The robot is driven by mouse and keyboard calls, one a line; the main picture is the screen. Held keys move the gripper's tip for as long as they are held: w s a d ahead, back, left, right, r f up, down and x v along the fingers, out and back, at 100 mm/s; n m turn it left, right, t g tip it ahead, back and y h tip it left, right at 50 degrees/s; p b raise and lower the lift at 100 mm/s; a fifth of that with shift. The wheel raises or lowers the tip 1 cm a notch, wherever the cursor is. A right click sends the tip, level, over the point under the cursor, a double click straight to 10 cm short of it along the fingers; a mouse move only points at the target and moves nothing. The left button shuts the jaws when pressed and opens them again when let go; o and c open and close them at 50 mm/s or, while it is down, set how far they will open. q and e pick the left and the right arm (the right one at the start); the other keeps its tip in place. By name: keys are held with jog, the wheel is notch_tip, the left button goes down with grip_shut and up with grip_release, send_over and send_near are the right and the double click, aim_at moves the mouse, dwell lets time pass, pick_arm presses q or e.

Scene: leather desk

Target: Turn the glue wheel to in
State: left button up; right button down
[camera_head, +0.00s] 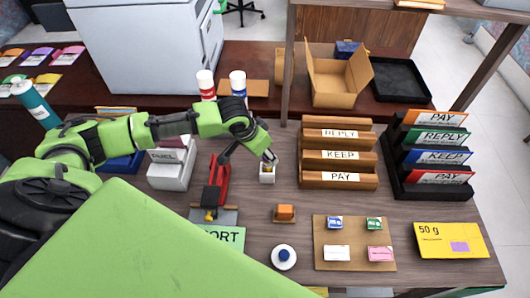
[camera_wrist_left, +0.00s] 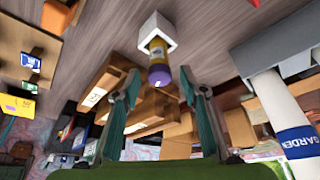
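The glue stick (camera_wrist_left: 157,50) stands in a small white square holder (camera_wrist_left: 151,27) on the desk. It has a yellow label, and its purple wheel (camera_wrist_left: 159,76) is at the end facing my left gripper (camera_wrist_left: 160,88). In the left wrist view the two fingers are apart, one on each side of the wheel end, with gaps on both sides. In the head view the left gripper (camera_head: 264,158) is just over the holder (camera_head: 267,178) and hides most of the glue stick. My right gripper is not in view.
A wooden rack (camera_head: 338,180) stands close right of the holder, and a red stapler-like tool (camera_head: 217,185) is to its left.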

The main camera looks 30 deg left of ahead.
pick_arm(q)
jog(key=c, duration=1)
grip_shut()
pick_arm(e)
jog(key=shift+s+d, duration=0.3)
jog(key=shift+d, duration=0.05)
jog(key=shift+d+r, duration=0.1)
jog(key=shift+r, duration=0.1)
pick_arm(q)
jog(key=shift+a+m+h+p, duration=0.1)
jog(key=shift+m+h+p, duration=0.3)
jog(key=shift+m+p, duration=0.6)
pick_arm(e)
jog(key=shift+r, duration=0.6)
pick_arm(q)
jog(key=shift+g, duration=0.3)
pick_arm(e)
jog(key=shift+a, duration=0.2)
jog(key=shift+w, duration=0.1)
pick_arm(q)
jog(key=o, duration=1)
grip_release()
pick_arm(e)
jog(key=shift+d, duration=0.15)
